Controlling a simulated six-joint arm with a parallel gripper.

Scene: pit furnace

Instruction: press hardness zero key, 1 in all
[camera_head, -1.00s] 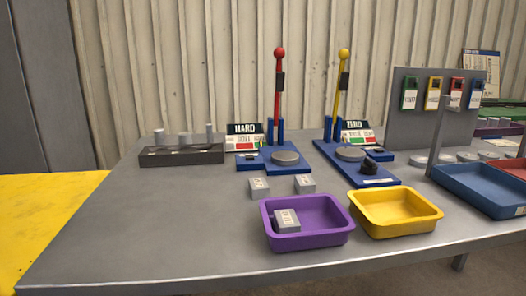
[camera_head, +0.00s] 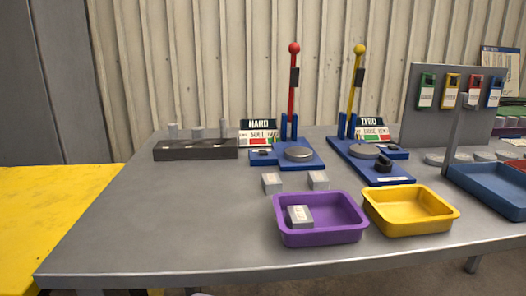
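A hardness tester with a red-knobbed lever (camera_head: 293,85) stands on a blue base (camera_head: 310,163) at the back middle, with a round grey plate (camera_head: 299,154) and a sign reading HARD (camera_head: 258,130). A small dark key-like part (camera_head: 264,152) sits at its base's left. Right of it, a similar device with a yellow-knobbed lever (camera_head: 355,85) has a blurred sign (camera_head: 370,130), a dark knob (camera_head: 384,163) and a small dark part (camera_head: 391,148). I cannot tell which dark part is the hardness zero key. My gripper is not in view.
A purple tray (camera_head: 320,232) holding a grey block (camera_head: 300,215) and a yellow tray (camera_head: 412,222) stand in front. Two grey blocks (camera_head: 271,182) lie behind the purple tray. A dark rack (camera_head: 195,151) stands left, a blue tray (camera_head: 490,190) right. The table's left front is clear.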

